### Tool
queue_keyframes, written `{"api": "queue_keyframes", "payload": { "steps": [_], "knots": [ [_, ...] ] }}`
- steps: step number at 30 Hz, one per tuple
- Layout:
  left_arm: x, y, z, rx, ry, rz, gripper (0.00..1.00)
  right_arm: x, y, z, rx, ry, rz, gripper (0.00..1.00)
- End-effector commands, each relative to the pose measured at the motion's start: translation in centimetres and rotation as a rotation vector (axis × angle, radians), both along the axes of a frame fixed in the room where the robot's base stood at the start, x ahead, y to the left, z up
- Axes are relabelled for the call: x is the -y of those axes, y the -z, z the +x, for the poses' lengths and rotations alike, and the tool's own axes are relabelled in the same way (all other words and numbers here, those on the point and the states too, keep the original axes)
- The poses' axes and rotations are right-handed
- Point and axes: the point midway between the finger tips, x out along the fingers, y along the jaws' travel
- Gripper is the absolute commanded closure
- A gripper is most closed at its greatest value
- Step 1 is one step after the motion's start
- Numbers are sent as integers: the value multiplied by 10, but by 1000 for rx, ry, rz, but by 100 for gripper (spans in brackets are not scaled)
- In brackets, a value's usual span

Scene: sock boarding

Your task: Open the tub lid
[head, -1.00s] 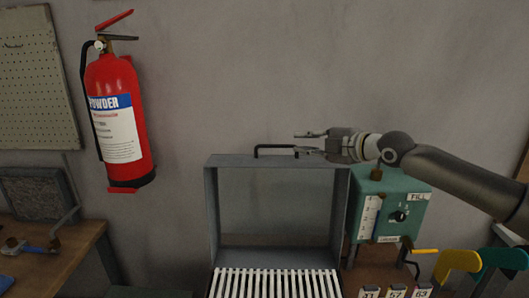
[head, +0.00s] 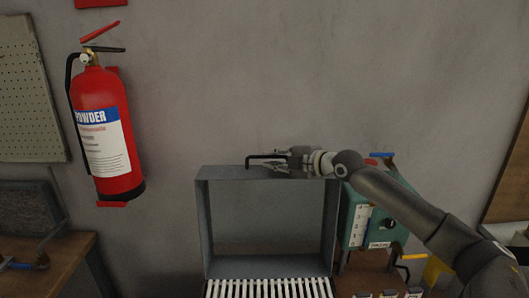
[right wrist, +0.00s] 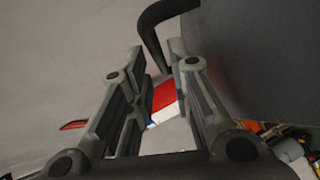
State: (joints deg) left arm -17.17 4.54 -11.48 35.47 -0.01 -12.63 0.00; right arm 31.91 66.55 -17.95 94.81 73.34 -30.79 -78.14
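A grey, shallow box-shaped lid (head: 204,225) stands upright at the middle of the head view, behind white slats. A black bar handle (head: 262,157) sits on its top edge. It also shows in the right wrist view (right wrist: 151,38), beside the dark lid panel (right wrist: 258,55). My right gripper (head: 280,161) reaches in from the right at the handle's right end. In the right wrist view its fingers (right wrist: 157,62) are apart, with the handle's end showing between the tips. Contact with the handle cannot be told. My left gripper is not in view.
White slats (head: 268,289) lie below the lid. A teal control box (head: 363,222) with a dial stands right of it, partly behind my right arm. A red fire extinguisher (head: 103,135) hangs on the wall at left. A wooden bench (head: 62,262) stands at lower left.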

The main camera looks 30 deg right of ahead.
Motion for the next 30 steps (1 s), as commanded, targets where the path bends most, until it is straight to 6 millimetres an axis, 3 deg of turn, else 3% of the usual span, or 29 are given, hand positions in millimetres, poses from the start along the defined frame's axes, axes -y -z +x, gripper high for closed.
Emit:
{"api": "queue_keyframes", "payload": {
  "steps": [9, 21, 26, 30],
  "knots": [
    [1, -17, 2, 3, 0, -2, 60, -9, 7, 35, 0, 0, 3, 81],
    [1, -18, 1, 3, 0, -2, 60, -11, 11, 41, -1, -1, -1, 81],
    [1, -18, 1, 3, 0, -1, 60, -10, 11, 41, -1, -1, 0, 99],
    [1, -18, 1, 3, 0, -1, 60, -10, 11, 41, -1, -1, 0, 100]
  ]
}}
